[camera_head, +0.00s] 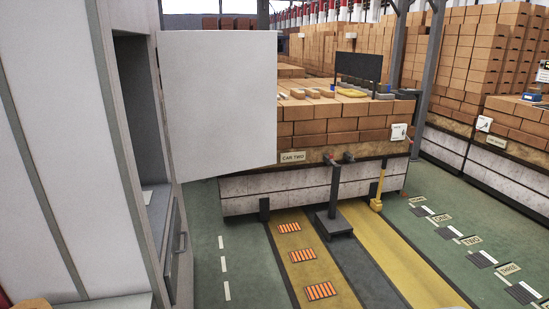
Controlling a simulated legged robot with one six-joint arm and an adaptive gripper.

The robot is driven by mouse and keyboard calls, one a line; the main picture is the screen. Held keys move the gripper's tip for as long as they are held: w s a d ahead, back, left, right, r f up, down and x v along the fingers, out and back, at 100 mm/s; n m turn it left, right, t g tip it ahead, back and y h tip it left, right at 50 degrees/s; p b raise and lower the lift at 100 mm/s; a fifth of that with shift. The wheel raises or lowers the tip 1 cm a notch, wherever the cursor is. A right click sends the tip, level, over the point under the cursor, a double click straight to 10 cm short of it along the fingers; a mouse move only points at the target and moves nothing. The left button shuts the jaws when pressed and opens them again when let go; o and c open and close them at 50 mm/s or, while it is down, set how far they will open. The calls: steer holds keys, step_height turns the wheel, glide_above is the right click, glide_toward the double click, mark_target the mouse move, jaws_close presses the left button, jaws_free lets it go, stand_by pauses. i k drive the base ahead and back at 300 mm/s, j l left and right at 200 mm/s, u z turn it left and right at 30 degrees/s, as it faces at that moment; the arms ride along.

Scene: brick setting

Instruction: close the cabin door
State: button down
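The cabin (60,130) is a tall pale grey body at the left. Its door (220,100) is a plain white panel that stands wide open, swung out to the right from the far side of the opening. The dark opening (130,110) shows between the cabin's front edge and the door. A lower dark panel with a handle (181,242) sits below the opening. I see no handle on the visible face of the door. My gripper is not in view.
Behind the door stands a car loaded with bricks (340,130), labelled "CAR TWO". A dark post on a base (335,220) and a yellow post (377,195) stand before it. The green floor (240,260) in front of the door looks clear. More brick stacks fill the back right.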

mark_target(220, 87)
steer(key=i, duration=1.5)
steer(key=i+j+z, duration=0.15)
steer(key=i, duration=0.4)
steer(key=i+j+z, duration=0.15)
steer(key=i, duration=0.35)
steer(key=i+j+z, duration=0.15)
steer(key=i, duration=0.4)
steer(key=i+j+z, duration=0.15)
steer(key=i+j, duration=0.15)
steer(key=i, duration=0.2)
